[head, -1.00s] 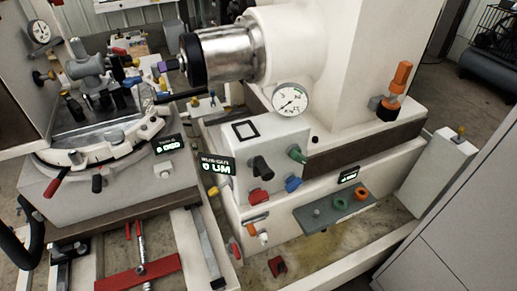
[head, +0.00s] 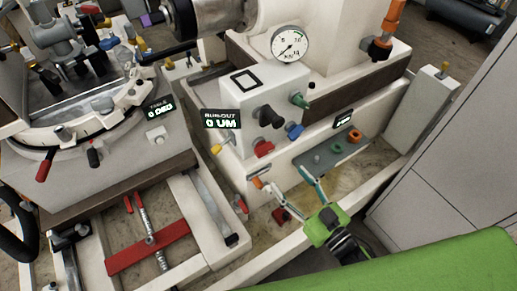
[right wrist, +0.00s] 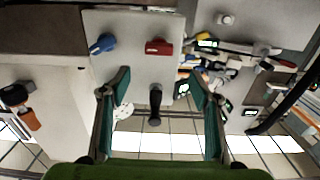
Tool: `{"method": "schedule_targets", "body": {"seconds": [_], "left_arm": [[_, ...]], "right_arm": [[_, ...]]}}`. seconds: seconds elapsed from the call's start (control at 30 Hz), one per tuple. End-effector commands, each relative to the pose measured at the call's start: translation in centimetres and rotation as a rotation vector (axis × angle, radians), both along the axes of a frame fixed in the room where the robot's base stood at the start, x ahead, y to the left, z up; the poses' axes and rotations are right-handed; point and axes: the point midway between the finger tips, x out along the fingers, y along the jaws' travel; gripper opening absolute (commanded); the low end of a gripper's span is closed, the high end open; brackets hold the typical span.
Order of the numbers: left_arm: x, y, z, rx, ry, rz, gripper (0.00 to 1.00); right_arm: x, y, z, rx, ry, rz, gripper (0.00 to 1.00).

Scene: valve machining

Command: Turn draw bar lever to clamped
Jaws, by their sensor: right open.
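I cannot tell which handle is the draw bar lever. On the front of the white control box (head: 245,95) are a black-knobbed lever (head: 270,116), a red lever (head: 263,148), a blue lever (head: 294,130) and a green handle (head: 299,100). An orange-handled lever (head: 258,183) sits lower on the machine. My right gripper (head: 287,180) is open in front of and below the box, apart from its levers. In the right wrist view, the black-knobbed lever (right wrist: 155,105) appears between the spread fingers, with the red (right wrist: 158,47) and blue (right wrist: 103,44) levers beyond. My left gripper is out of view.
A dial gauge (head: 290,44) stands above the box. A yellow-tipped lever (head: 217,148) sits at the box's left. A grey cabinet (head: 440,160) stands at right.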

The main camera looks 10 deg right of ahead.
Motion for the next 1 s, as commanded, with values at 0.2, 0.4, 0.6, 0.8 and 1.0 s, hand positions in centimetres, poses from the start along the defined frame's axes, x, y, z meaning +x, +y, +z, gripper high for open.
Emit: {"method": "schedule_targets", "body": {"seconds": [0.2, 0.4, 0.6, 0.8, 1.0], "left_arm": [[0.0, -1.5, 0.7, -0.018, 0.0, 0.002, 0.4], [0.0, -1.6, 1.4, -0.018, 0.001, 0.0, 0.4], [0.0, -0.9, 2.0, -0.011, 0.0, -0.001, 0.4], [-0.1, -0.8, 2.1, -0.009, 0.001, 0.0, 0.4], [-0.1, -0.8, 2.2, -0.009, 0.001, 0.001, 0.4]], "right_arm": [[2.7, 1.1, 0.4, 0.001, -0.006, 0.001, 0.57], [6.8, 2.8, 0.4, 0.002, -0.005, 0.0, 0.57], [10.3, 4.2, 0.3, 0.002, -0.004, 0.0, 0.57], [12.2, 5.0, 0.1, 0.001, -0.002, 0.0, 0.57], [12.7, 5.2, 0.0, -0.001, -0.001, 0.0, 0.57]]}}
